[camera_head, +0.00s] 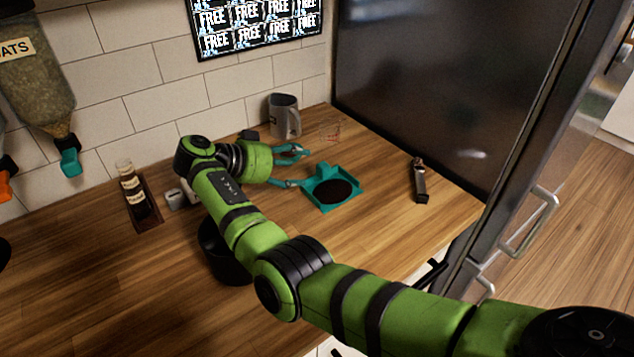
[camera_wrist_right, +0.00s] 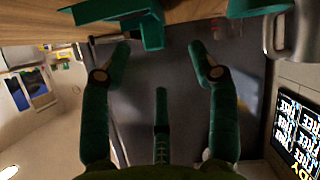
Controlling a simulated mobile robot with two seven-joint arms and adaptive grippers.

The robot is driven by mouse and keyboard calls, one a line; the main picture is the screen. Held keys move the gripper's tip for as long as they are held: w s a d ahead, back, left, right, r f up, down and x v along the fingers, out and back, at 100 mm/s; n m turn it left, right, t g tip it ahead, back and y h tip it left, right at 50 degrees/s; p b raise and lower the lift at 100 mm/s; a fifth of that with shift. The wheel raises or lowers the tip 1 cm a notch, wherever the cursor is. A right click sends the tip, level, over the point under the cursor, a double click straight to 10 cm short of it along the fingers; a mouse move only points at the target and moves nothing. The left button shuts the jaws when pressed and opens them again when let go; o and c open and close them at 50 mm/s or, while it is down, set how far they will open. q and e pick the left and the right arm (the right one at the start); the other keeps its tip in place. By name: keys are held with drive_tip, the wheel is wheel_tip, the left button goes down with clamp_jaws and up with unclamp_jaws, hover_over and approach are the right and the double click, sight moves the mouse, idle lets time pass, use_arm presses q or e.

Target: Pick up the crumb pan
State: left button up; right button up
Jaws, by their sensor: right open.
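The crumb pan (camera_head: 333,203) is a teal tray with raised edges and a dark round patch inside, lying on the wooden counter. In the right wrist view a teal piece (camera_wrist_right: 152,32), which looks like part of the pan, shows at the top, near the tip of the left-hand finger. My right gripper (camera_head: 296,167) is open, with its teal fingers spread just left of the pan. The lower finger appears close to the pan's left edge; I cannot tell whether it touches. The right gripper's fingers (camera_wrist_right: 160,50) also show apart in the wrist view. My left gripper is out of view.
A grey mug (camera_head: 285,117) stands behind the gripper by the tiled wall. A dark handled tool (camera_head: 420,181) lies right of the pan. A black container (camera_head: 226,262) sits under my right arm. A dark tall panel (camera_head: 420,90) bounds the counter's right side.

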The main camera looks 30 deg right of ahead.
sight(319, 170)
drive_tip(key=p+x, duration=0.1)
drive_tip(key=x, duration=0.2)
drive_tip(key=p+x, duration=0.1)
drive_tip(key=x, duration=0.1)
drive_tip(key=shift+s+r+p, duration=0.1)
drive_tip(key=shift+s+p, duration=0.25)
drive_tip(key=shift+s, duration=0.1)
drive_tip(key=shift+d+f, duration=0.45)
drive_tip(key=shift+d, duration=0.1)
drive_tip(key=shift+a, duration=0.1)
clamp_jaws()
